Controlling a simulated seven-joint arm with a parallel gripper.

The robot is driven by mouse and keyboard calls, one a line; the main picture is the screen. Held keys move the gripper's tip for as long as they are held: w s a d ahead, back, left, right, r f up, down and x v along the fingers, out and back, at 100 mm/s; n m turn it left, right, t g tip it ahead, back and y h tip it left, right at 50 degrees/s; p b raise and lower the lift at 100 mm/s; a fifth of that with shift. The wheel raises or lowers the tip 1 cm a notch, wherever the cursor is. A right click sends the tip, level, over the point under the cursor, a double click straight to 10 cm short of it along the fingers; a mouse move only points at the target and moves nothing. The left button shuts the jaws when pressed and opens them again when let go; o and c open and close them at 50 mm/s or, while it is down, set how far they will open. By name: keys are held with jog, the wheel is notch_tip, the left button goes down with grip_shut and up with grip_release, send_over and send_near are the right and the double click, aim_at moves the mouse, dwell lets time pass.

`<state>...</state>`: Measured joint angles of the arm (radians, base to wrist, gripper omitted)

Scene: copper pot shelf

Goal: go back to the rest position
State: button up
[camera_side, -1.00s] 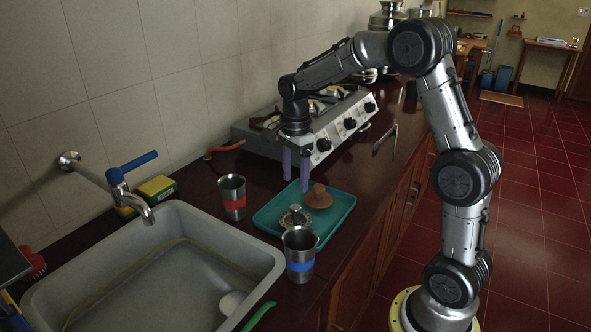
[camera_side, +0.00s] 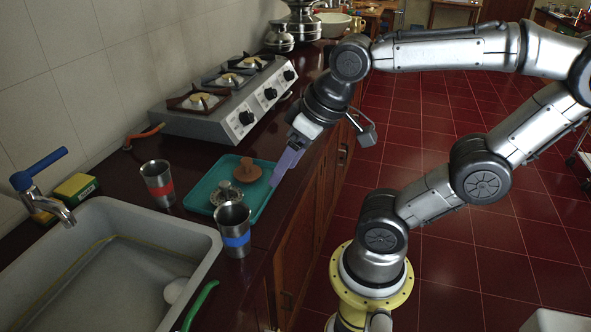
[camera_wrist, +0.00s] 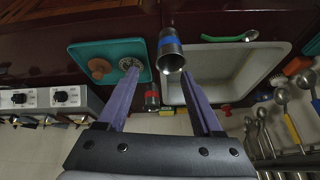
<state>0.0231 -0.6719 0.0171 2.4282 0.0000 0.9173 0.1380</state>
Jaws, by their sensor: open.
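My gripper (camera_side: 284,168) is open and empty, tilted in the air over the counter's front edge, to the right of the teal tray (camera_side: 203,197). In the wrist view its two purple fingers (camera_wrist: 168,88) stand wide apart with nothing held between them. The tray lies on the dark counter. A brown knobbed disc (camera_side: 249,172) and a small metal piece (camera_side: 226,194) lie on it. A steel cup with a blue band (camera_side: 235,238) stands near the tray's front. A steel cup with a red band (camera_side: 158,186) stands to the tray's left.
A grey sink (camera_side: 190,245) with a blue-handled tap (camera_side: 42,185) is at the left. A gas stove (camera_side: 225,115) stands behind the tray. Metal pots (camera_side: 305,30) stand at the far end. The red floor (camera_side: 470,190) to the right is open.

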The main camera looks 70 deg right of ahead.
jog(key=shift+s+a+f+n, duration=0.1)
jog(key=shift+s+f+n, duration=0.1)
jog(key=shift+s+n, duration=0.25)
jog(key=shift+s+a+f+n, duration=0.1)
jog(key=shift+s+f+n, duration=0.1)
jog(key=shift+s+n, duration=0.25)
